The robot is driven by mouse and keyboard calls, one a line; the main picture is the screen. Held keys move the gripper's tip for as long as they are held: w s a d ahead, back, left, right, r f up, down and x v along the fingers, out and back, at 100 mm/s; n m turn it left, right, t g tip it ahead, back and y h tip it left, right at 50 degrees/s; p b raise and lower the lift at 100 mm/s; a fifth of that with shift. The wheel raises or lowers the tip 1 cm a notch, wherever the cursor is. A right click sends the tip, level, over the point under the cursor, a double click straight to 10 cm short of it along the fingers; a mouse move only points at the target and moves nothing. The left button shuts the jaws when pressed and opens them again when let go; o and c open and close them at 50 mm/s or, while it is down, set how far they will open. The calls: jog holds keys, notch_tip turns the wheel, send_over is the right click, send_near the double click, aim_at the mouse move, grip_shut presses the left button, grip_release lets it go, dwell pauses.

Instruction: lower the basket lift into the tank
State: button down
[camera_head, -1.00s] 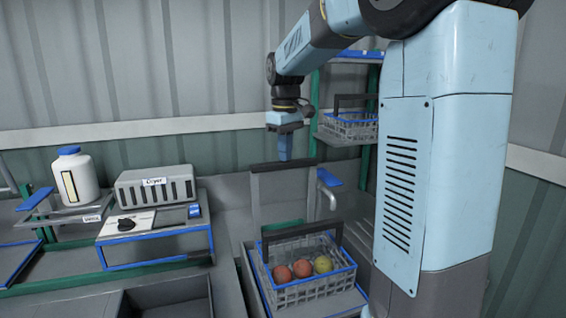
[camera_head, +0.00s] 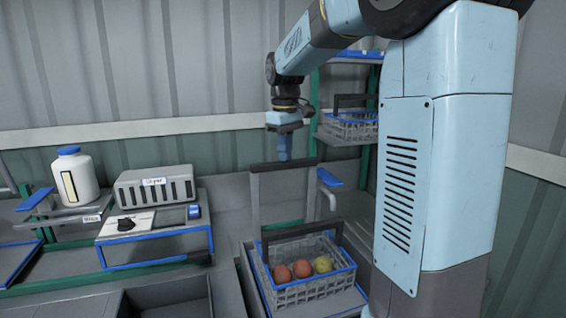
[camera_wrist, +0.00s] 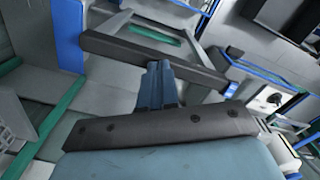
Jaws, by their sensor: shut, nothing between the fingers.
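The basket lift shows as a grey upright frame (camera_head: 284,198) with a dark crossbar (camera_head: 270,166) on top. A grey wire basket (camera_head: 310,292) with a blue rim and dark handle stands low in front of it, holding red and yellowish tomatoes. A blue-edged grey surface (camera_head: 352,303), perhaps the tank, lies around the basket; its inside is hidden. My gripper (camera_head: 285,157) is shut and empty, pointing down at the crossbar's middle. In the wrist view my fingers (camera_wrist: 160,70) meet the crossbar (camera_wrist: 112,48) in the picture; I cannot tell whether they touch it.
An open grey bin (camera_head: 165,298) is at the front. A second basket (camera_head: 350,128) sits on a shelf at the back right. A blue-topped tap-like part (camera_head: 329,178) stands close right of the lift.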

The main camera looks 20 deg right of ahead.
dwell(0.5)
jog(key=shift+f, duration=9.15)
notch_tip(320, 180, up, 16)
jog(key=shift+r, duration=0.1)
